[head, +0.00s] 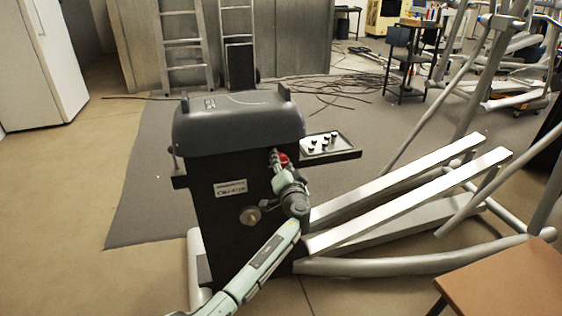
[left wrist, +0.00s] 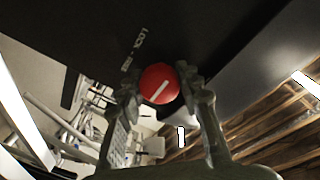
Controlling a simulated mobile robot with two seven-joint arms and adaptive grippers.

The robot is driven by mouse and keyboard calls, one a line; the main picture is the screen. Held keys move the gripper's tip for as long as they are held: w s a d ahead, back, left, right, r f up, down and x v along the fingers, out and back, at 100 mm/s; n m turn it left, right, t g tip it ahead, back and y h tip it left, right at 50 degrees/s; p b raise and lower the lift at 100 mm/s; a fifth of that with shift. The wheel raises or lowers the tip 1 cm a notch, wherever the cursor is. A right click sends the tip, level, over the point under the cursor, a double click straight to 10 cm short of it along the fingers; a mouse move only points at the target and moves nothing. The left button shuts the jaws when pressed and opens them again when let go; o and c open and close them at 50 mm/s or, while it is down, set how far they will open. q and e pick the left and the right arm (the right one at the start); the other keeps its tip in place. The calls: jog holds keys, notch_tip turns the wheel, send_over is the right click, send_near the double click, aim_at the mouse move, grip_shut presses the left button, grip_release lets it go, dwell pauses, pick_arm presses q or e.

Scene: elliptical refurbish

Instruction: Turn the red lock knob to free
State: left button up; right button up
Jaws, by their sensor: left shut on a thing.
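The red lock knob (head: 283,159) is on the side of the dark elliptical housing (head: 215,215), in the head view partly hidden by my gripper. In the left wrist view the round red knob (left wrist: 158,84) has a white pointer line running diagonally from lower left to upper right. White lettering beside it on the dark panel reads LOCK and what looks like FREE. My left gripper (head: 280,160) is at the knob. In the left wrist view the fingers of my left gripper (left wrist: 157,88) stand on both sides of the knob, shut on it. My right gripper is not in view.
A small side tray (head: 328,146) with several dark knobs or bolts juts out to the right of the housing. A round metal hub (head: 250,215) sits lower on the housing. White rails (head: 400,205) extend right. A brown table (head: 510,280) stands at the front right.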

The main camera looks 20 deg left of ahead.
pick_arm(q)
jog(key=shift+m, duration=1.8)
jog(key=shift+r+m+g+p, duration=0.1)
jog(key=shift+m+g+p, duration=0.3)
jog(key=shift+m, duration=0.9)
jog(key=m+p, duration=0.1)
jog(key=m, duration=0.2)
jog(key=shift+p, duration=0.4)
jog(key=m+p, duration=0.1)
jog(key=m, duration=0.3)
jog(key=shift+g+y+p, duration=0.3)
jog(key=shift+g+p, duration=0.05)
jog(key=shift+g, duration=0.05)
jog(key=shift+m+p, duration=0.6)
jog(key=shift+m, duration=1.2)
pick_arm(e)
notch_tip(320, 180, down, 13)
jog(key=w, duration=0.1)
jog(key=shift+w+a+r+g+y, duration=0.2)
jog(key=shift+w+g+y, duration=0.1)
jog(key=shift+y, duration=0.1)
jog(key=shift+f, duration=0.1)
